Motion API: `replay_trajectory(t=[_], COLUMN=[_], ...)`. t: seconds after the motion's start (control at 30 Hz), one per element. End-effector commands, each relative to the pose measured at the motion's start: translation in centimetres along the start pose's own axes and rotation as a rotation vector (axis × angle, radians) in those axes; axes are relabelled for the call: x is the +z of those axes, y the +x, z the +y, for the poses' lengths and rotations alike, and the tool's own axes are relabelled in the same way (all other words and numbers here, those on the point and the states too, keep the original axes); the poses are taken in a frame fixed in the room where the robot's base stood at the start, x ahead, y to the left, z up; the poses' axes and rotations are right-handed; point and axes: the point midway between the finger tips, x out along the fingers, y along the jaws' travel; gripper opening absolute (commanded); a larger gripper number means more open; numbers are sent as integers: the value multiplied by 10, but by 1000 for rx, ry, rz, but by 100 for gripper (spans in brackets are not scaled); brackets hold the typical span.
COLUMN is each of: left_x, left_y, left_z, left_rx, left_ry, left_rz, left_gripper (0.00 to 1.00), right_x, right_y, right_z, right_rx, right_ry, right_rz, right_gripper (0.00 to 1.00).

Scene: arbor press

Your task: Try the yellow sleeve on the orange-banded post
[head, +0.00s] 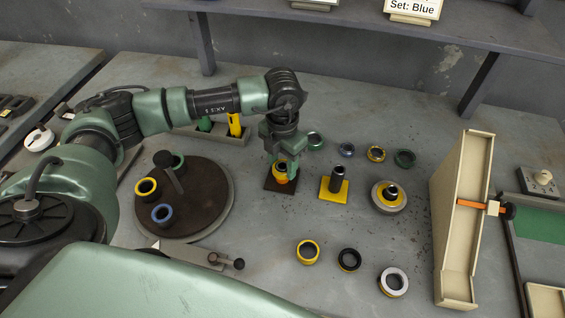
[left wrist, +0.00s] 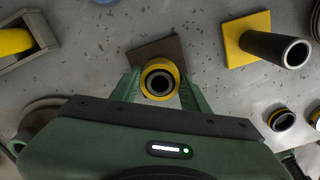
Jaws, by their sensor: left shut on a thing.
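My left gripper (head: 283,167) points down and is shut on the yellow sleeve (head: 281,172), over a dark brown square plate (head: 271,187). In the left wrist view the sleeve (left wrist: 159,67) sits between the green fingers. A dark round post end (left wrist: 159,83) shows inside the ring, so the sleeve is around or directly above the post. How far down it sits, and the orange band, I cannot make out behind the fingers. My right gripper is not in view.
A dark post on a yellow plate (head: 327,192) and another on a round grey base (head: 377,202) stand to the right. Loose rings lie behind and in front, including a yellow one (head: 300,258). A round dark tray (head: 205,195) is left; a tilted beige chute (head: 446,225) is right.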

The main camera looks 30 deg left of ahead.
Motion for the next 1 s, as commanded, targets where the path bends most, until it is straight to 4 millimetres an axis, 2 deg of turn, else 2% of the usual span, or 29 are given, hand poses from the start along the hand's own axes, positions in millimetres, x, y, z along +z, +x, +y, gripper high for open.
replay_trajectory(t=[0.4, 0.43, 0.5, 0.73, 0.77, 0.83, 1.0], left_x=[0, 0, 0, 0, 0, 0, 0], left_y=[6, 5, 5, 5, 6, 6, 6], left_z=[0, 0, 0, 0, 0, 0, 0], left_rx=[0, 0, 0, 0, 0, 0, 0], left_ry=[0, 0, 0, 0, 0, 0, 0], left_rz=[-1, -1, -1, 0, 1, 1, 1], left_gripper=[0, 54, 71, 71, 76, 96, 96], right_x=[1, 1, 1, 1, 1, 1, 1], right_y=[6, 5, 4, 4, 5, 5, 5], right_z=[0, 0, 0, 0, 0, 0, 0], right_rx=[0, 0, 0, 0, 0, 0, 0], right_ry=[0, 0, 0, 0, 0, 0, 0], right_rz=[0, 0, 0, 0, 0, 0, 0], right_gripper=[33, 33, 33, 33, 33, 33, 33])
